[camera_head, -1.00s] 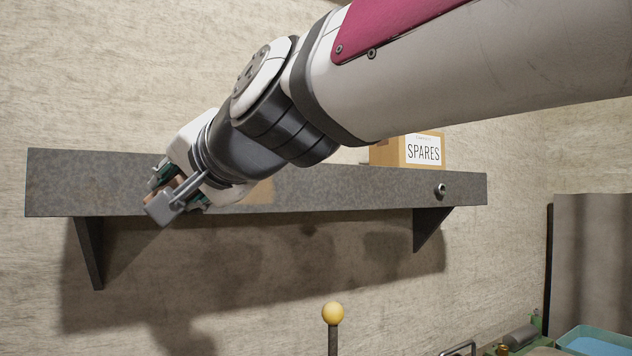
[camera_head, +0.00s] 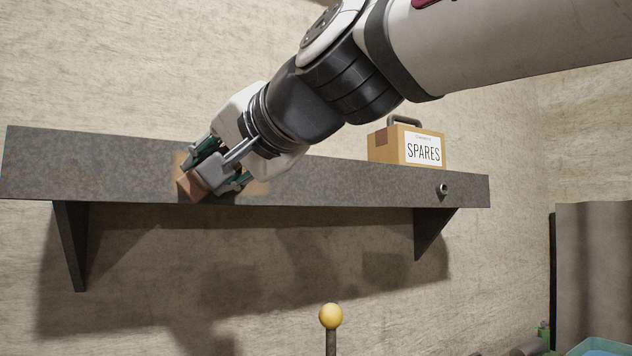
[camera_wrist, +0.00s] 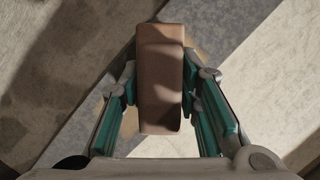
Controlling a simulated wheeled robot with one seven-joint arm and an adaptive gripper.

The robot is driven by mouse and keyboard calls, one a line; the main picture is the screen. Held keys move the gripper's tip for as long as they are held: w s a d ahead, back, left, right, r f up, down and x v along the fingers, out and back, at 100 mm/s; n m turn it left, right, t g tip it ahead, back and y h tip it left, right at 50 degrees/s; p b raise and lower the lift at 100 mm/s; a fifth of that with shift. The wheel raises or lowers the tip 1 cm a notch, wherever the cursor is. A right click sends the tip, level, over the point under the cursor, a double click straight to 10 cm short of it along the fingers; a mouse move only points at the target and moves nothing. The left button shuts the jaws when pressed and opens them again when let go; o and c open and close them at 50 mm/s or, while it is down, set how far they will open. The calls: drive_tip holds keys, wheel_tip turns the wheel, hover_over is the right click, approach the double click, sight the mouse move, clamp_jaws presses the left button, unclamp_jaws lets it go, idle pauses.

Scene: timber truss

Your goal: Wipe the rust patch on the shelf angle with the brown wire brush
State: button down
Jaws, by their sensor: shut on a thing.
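My gripper (camera_head: 215,172) is shut on the brown wire brush (camera_head: 191,186), at the front face of the grey shelf angle (camera_head: 330,184). In the wrist view the brush (camera_wrist: 160,80) is a brown block between the green finger pads of my gripper (camera_wrist: 160,88). The brush overlaps the patch's left part in the head view. I cannot tell whether its bristles touch the face.
A box marked SPARES (camera_head: 408,147) with a handle stands on the shelf toward the right. A round knob (camera_head: 442,190) sits on the shelf face. Two brackets are under the shelf. A yellow ball on a post (camera_head: 331,316) stands below. Open wall lies beneath the shelf.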

sight(162, 174)
drive_tip(key=shift+w+d+b, duration=2.4)
drive_tip(key=shift+d+b, duration=0.25)
drive_tip(key=shift+d, duration=1.1)
drive_tip(key=shift+s+a+p, duration=0.55)
drive_tip(key=shift+s+a, duration=0.1)
drive_tip(key=shift+a, duration=0.45)
drive_tip(key=shift+s+a+p, duration=0.6)
drive_tip(key=shift+a, duration=0.45)
drive_tip(key=shift+s+a+p, duration=0.55)
drive_tip(key=shift+s+a, duration=0.1)
drive_tip(key=shift+a, duration=0.45)
drive_tip(key=shift+s+a+p, duration=0.65)
drive_tip(key=shift+a+p, duration=0.2)
drive_tip(key=shift+a, duration=0.1)
drive_tip(key=shift+s+a+p, duration=0.6)
drive_tip(key=shift+a+p, duration=0.2)
drive_tip(key=shift+a, duration=0.1)
drive_tip(key=shift+s+a+p, duration=0.65)
drive_tip(key=shift+a+p, duration=0.2)
drive_tip(key=shift+a, duration=0.1)
drive_tip(key=shift+s+d+b, duration=0.2)
drive_tip(key=shift+s+d, duration=0.35)
drive_tip(key=shift+s, duration=0.3)
drive_tip(key=shift+s+d+b, duration=0.15)
drive_tip(key=shift+s+d, duration=0.4)
drive_tip(key=shift+s, duration=0.25)
drive_tip(key=shift+s+d+b, duration=0.2)
drive_tip(key=shift+s+d, duration=0.35)
drive_tip(key=shift+s, duration=0.3)
drive_tip(key=shift+s, duration=0.1)
